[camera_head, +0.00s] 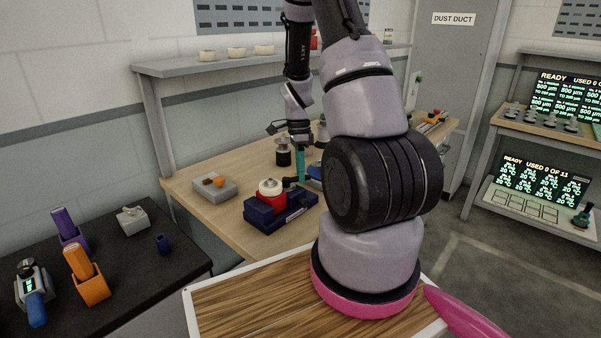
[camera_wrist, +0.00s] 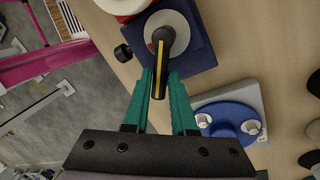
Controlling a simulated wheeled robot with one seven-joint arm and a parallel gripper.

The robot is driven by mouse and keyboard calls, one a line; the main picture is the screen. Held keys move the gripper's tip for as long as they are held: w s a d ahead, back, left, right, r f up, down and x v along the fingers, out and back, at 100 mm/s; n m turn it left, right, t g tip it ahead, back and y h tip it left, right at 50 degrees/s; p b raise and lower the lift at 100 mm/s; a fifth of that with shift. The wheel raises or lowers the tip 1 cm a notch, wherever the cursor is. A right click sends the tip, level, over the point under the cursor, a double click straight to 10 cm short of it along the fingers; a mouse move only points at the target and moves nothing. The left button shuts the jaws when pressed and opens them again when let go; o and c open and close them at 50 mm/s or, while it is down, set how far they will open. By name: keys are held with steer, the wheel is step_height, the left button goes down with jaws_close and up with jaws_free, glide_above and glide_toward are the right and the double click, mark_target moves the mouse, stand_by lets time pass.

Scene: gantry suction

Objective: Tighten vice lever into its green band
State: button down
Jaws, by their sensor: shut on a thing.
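The blue vice (camera_head: 262,213) stands on the wooden bench, with a red and white round part (camera_head: 270,190) on top. In the wrist view the blue vice body (camera_wrist: 200,48) carries a pale dial disc (camera_wrist: 180,27) with a small red patch. The black vice lever (camera_wrist: 162,36) with a yellow stripe runs from the disc's middle down between my fingers. My gripper (camera_wrist: 160,78), with teal fingers, is shut on the lever's outer end. It also shows in the head view (camera_head: 300,178), beside the vice. I cannot make out the green band; lever and fingers cover part of the disc.
A grey base with a blue round plate (camera_wrist: 232,112) and white knobs lies close right of my fingers in the wrist view. A grey box with an orange knob (camera_head: 217,182) stands left of the vice. A black table (camera_head: 130,260) holds several tools.

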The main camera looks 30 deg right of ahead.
stand_by(0.3)
steer(key=m, duration=0.1)
steer(key=s+m, duration=0.1)
steer(key=m, duration=0.1)
steer(key=shift+s+a+m+y, duration=0.2)
steer(key=shift+m+y, duration=0.1)
steer(key=c, duration=0.7)
jaws_free()
steer(key=shift+c, duration=0.2)
steer(key=v, duration=1)
steer(key=shift+r, duration=0.4)
steer(key=shift+s, duration=0.1)
